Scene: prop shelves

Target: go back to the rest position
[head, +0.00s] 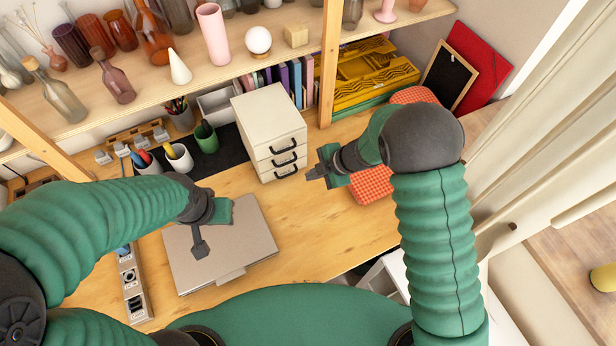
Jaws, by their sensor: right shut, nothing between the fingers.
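My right gripper (318,173) is shut and empty. It hangs in front of the right side of the white drawer unit, above the wooden desk, pointing left. My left gripper (200,248) is over the grey laptop (245,240), with its dark fingers pointing down the picture. Its fingers overlap from this angle, so I cannot tell if it is open or shut. I see nothing held in it. Both arms are bent in front of my green body.
The white drawer unit (268,125) stands between the arms at the back of the desk (345,235). Pen cups (178,158) stand left of it. A red checkered item (373,185) lies behind my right arm. A power strip (130,280) lies left of the laptop.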

